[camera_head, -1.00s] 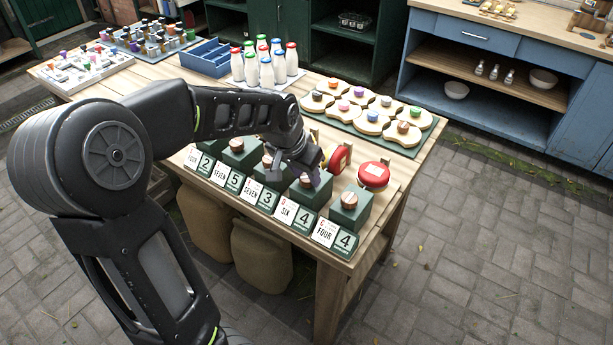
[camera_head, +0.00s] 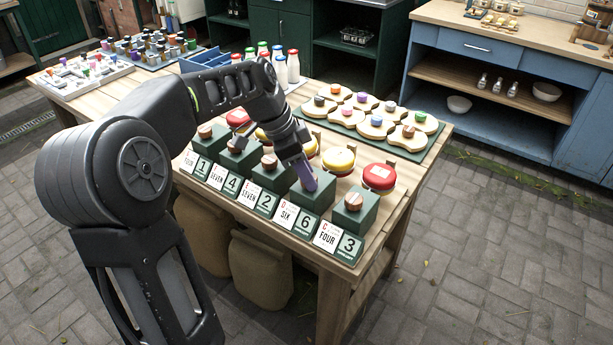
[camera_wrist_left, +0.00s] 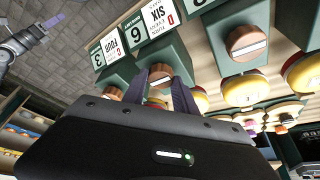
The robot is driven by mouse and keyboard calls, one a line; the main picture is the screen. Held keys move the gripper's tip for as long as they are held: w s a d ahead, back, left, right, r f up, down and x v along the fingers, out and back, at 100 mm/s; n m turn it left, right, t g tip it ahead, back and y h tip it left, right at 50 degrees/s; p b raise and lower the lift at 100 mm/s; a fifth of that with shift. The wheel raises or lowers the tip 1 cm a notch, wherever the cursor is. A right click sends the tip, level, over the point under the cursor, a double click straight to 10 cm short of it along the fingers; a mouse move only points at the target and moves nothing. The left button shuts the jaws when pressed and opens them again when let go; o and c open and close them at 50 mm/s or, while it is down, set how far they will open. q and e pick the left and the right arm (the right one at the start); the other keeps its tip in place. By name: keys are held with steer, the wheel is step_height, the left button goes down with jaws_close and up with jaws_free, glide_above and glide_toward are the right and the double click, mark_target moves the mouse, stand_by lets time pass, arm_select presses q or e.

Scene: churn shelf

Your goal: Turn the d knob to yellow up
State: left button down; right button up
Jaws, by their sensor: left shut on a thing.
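The d knob is mostly hidden in the head view; in the wrist view a coppery part of the knob (camera_wrist_left: 160,72) shows between my fingers. It sits on a green block (camera_head: 313,195) behind the D card (camera_head: 287,216), which reads SIX, with a 6 beside it. My left gripper (camera_head: 306,182) with purple fingers is shut on this knob. It also shows in the wrist view (camera_wrist_left: 166,88).
The C knob (camera_head: 353,201) stands on the block to the right, with a red-topped disc (camera_head: 380,177) behind it. More knob blocks stand to the left. A tray with wooden pieces and coloured pegs (camera_head: 376,128) and several bottles stand farther back.

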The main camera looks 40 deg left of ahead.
stand_by(0.3)
arm_select(q)
steer(key=c, duration=1)
jaws_free()
steer(key=v, duration=0.7)
steer(key=shift+r, duration=0.4)
steer(key=shift+s+a, duration=0.1)
